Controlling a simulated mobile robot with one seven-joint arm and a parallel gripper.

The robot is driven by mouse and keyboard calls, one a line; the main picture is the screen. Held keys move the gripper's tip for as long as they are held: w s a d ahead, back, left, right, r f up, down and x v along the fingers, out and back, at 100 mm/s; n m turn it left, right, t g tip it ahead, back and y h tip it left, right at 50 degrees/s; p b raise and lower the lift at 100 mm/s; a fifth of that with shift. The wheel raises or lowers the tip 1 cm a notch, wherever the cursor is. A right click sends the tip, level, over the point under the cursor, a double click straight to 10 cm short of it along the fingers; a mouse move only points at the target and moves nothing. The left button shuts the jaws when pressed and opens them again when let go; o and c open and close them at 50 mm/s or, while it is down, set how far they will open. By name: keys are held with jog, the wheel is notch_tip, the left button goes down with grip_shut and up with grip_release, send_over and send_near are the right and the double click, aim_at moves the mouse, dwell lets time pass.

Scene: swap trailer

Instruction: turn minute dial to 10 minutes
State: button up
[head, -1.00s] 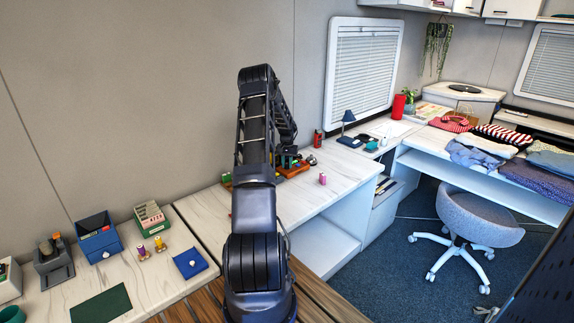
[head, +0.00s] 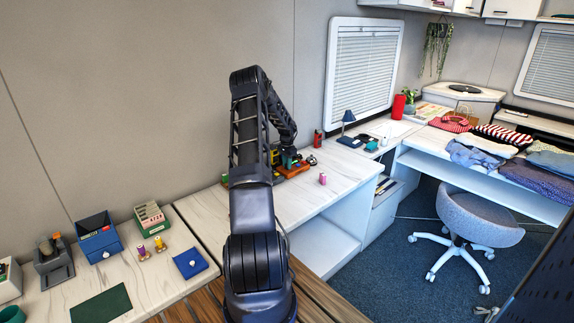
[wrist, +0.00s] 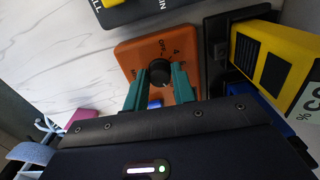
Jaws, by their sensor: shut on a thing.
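My gripper (wrist: 161,85) has its two teal fingers on either side of a black round knob (wrist: 160,71) and is shut on it. In the head view the orange box (head: 294,171) is on the far counter, and my gripper is partly hidden there.
A yellow device (wrist: 262,55) in a black holder stands close right of the orange box, with a blue part (wrist: 272,112) below.

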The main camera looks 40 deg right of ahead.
jog(key=shift+r, duration=0.1)
dwell(0.3)
jog(key=o, duration=1)
notch_tip(320, 180, up, 11)
jog(key=shift+f, duration=0.15)
